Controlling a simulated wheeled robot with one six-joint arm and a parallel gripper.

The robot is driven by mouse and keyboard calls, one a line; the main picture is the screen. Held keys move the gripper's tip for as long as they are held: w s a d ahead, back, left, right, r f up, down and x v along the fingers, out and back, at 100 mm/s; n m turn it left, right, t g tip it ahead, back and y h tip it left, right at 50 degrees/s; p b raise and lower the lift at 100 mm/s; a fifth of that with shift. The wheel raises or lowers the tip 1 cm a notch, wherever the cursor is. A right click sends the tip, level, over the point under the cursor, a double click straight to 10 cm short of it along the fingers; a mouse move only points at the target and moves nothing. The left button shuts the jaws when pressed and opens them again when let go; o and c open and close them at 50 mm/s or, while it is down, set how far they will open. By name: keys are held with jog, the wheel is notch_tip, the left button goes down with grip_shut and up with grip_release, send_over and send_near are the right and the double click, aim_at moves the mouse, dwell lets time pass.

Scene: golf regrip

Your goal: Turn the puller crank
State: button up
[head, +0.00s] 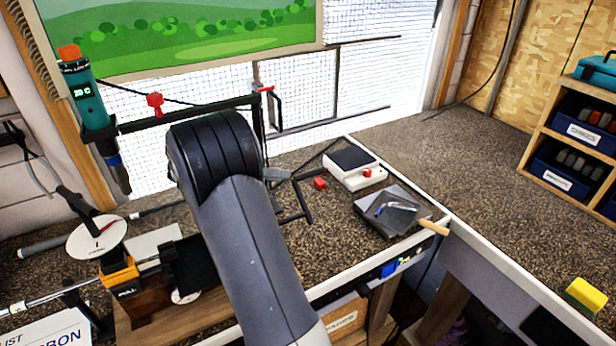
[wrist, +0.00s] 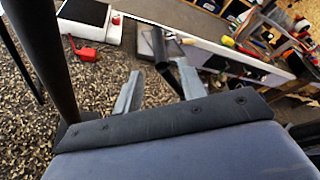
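My gripper (wrist: 158,88) is open in the wrist view, its two grey fingers apart. A black rod (wrist: 164,62), which looks like the puller crank's handle, shows in the space between the fingers; I cannot tell whether it touches either one. In the head view, thin black bent bars (head: 300,200), possibly the crank, stand just right of my arm. My arm hides most of the gripper there; a small grey piece (head: 277,174), likely a fingertip, shows beside the bars. An orange block (head: 118,275) marked "PULL" sits at lower left.
A thick dark post (wrist: 38,55) stands close at the wrist view's left. A white device (head: 355,168), a red block (head: 320,183) and a grey box (head: 390,212) are on the bench right of the bars. The back right bench is clear.

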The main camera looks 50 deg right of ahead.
jog(key=p+x, duration=0.1)
jog(key=x, duration=0.7)
jog(key=shift+s+d+f, duration=0.1)
jog(key=shift+s+d, duration=0.1)
jog(key=shift+d, duration=0.05)
jog(key=shift+c, duration=0.5)
grip_shut()
